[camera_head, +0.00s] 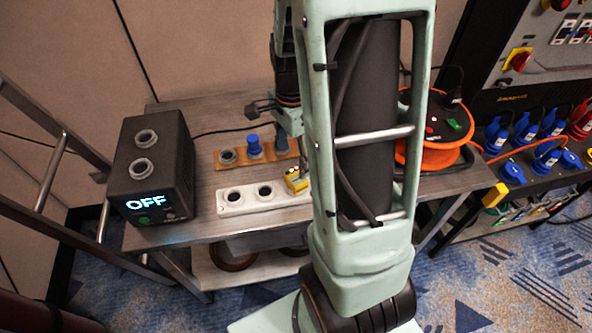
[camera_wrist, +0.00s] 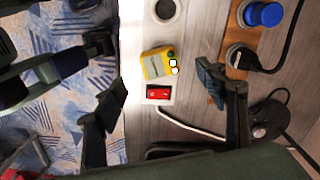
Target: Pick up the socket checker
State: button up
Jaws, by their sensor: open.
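The socket checker (camera_head: 296,180) is a small yellow block with lit white-green spots, on the right part of the white power strip (camera_head: 234,209), partly hidden by my arm in the head view. In the wrist view the socket checker (camera_wrist: 156,63) sits on the strip beside a red rocker switch (camera_wrist: 158,92). My gripper (camera_wrist: 163,86) is open and empty, its two fingers apart on either side of the strip. The checker shows beyond the fingertips, between their lines; nothing shows them touching it.
A wooden socket strip (camera_head: 238,157) with a blue plug (camera_head: 254,146) lies behind the white strip. A dark box (camera_head: 150,168) reading OFF stands at the left of the grey table (camera_head: 206,233). An orange cable reel (camera_head: 432,156) stands to the right. A black cable crosses the tabletop.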

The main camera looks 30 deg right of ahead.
aim_at(296, 177)
notch_tip(296, 177, down, 4)
jog(key=f, duration=0.4)
jog(key=shift+s+d+f, duration=0.15)
jog(key=shift+d+f, duration=0.1)
jog(key=shift+d, duration=0.15)
jog(key=shift+f, duration=0.55)
jog(key=shift+c, duration=0.6)
jog(key=c, duration=1.4)
jog(key=shift+r, duration=0.2)
